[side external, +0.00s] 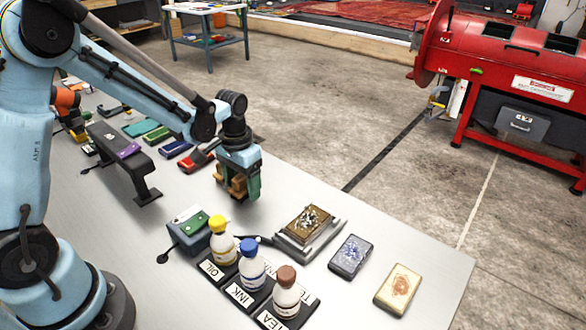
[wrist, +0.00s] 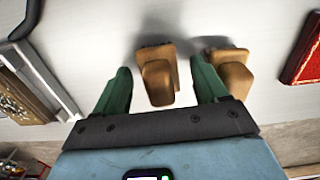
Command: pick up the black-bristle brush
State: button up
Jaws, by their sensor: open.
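My gripper (side external: 243,190) is open and low over the table in the side view. In the wrist view its two green fingers (wrist: 163,85) point down at the table. One tan wooden-handled brush (wrist: 158,84) stands between the fingers, with no clear contact. A second, similar tan brush (wrist: 232,75) stands just beyond the right finger, which partly covers it. Dark patches show at the brushes' far edges, but bristles and shadow are hard to separate. I cannot tell which brush has black bristles. In the side view the tan brushes (side external: 237,186) are partly hidden by the gripper.
A tray with a brown patterned piece (side external: 306,222) lies to the right. Three bottles, with yellow (side external: 222,243), blue (side external: 251,265) and brown caps (side external: 286,291), stand nearer the camera. A red pad (side external: 197,158) lies behind left. Bare table surrounds the brushes.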

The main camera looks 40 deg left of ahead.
aim_at(241, 176)
jog(key=c, duration=1.2)
jog(key=shift+r, duration=0.1)
jog(key=shift+r, duration=0.6)
notch_tip(241, 176, up, 2)
jog(key=shift+r, duration=0.25)
jog(key=s+d+r, duration=0.1)
jog(key=d+r, duration=0.1)
jog(key=d, duration=0.1)
jog(key=s+d+r, duration=0.2)
jog(key=d, duration=0.2)
jog(key=s+d+r, duration=0.2)
jog(key=d+r, duration=0.1)
jog(key=shift+d, duration=0.3)
